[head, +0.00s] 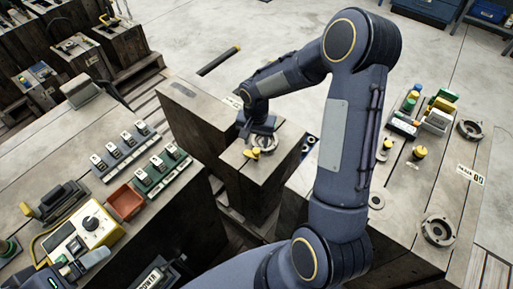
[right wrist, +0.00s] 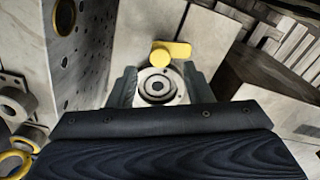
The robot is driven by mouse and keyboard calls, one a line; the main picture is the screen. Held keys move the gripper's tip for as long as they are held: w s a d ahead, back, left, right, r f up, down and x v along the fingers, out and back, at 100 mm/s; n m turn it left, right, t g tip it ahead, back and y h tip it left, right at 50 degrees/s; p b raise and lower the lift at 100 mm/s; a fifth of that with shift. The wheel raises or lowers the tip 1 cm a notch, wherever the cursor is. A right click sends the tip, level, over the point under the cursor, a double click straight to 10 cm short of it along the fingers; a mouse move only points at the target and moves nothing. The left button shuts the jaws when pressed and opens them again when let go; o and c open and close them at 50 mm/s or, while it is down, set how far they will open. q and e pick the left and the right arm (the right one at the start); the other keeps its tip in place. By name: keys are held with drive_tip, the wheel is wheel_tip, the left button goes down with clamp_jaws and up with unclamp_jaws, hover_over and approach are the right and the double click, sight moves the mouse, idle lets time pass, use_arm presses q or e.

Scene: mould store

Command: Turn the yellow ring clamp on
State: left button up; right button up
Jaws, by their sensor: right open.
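The yellow ring clamp shows as a yellow lever (head: 253,152) on top of a wooden block, partly under my right gripper in the head view. In the right wrist view the yellow lever (right wrist: 170,53) lies crosswise just above a round metal ring (right wrist: 157,86) with a dark centre. My right gripper (head: 260,132) is at the block's top, and its fingers are open. In the right wrist view the fingers (right wrist: 160,84) stand on either side of the metal ring, with the lever just beyond their tips. I cannot tell whether they touch it.
Wooden block tops stand close around. At left are a yellow control box (head: 85,228), a red tray (head: 125,201) and rows of small switches (head: 160,166). At right a bench holds yellow knobs and metal flanges (head: 437,229). My right arm crosses the middle.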

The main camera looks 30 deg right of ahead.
sight(256, 150)
wheel_tip(256, 150, down, 4)
drive_tip(key=shift+f, duration=0.1)
drive_tip(key=c, duration=1)
drive_tip(key=shift+b, duration=0.3)
